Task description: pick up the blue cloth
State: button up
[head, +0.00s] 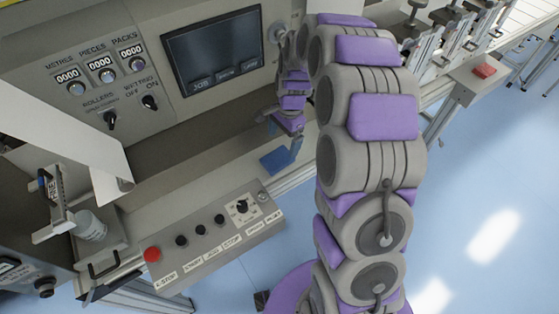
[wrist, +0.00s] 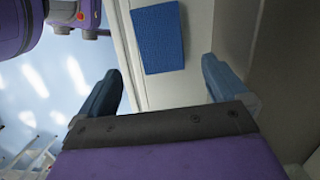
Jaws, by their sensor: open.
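The blue cloth (head: 275,160) lies flat on the light ledge below the control panel, close to the ledge's front edge. In the wrist view the blue cloth (wrist: 158,38) is a textured rectangle ahead of my fingers, between their lines. My gripper (wrist: 160,85) is open, with one dark blue finger on each side and nothing between them. In the head view my gripper (head: 284,140) points down just above and right of the cloth, and one finger overlaps its edge in the picture. I cannot tell the exact gap.
A button box (head: 215,235) with a red stop button stands left of the cloth. The upright panel with a dark screen (head: 213,50) rises behind the ledge. The ledge around the cloth looks clear.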

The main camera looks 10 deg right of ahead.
aim_at(277, 158)
jog(key=shift+a+f, duration=0.95)
jog(key=shift+f, duration=0.15)
jog(key=f, duration=0.1)
jog(key=f+b, duration=0.1)
jog(key=f, duration=0.1)
jog(key=d+f+b, duration=0.1)
jog(key=shift+s+f, duration=0.35)
jog(key=shift+a+f, duration=0.25)
jog(key=shift+a, duration=0.05)
jog(key=shift+a+r, duration=0.1)
jog(key=shift+a, duration=0.45)
jog(key=shift+c, duration=1.1)
jog(key=shift+d, duration=0.55)
jog(key=c, duration=0.6)
jog(key=shift+c, duration=0.9)
jog(key=shift+a, duration=0.35)
jog(key=shift+c, duration=0.3)
jog(key=shift+w+r, duration=0.1)
jog(key=shift+r, duration=0.45)
jog(key=r, duration=0.1)
jog(key=r+p, duration=0.1)
jog(key=r, duration=0.1)
jog(key=shift+d, duration=0.25)
jog(key=s+d+p, duration=0.2)
jog(key=s+p, duration=0.1)
jog(key=s, duration=1.2)
jog(key=shift+s+d+r, duration=0.4)
jog(key=shift+r, duration=0.05)
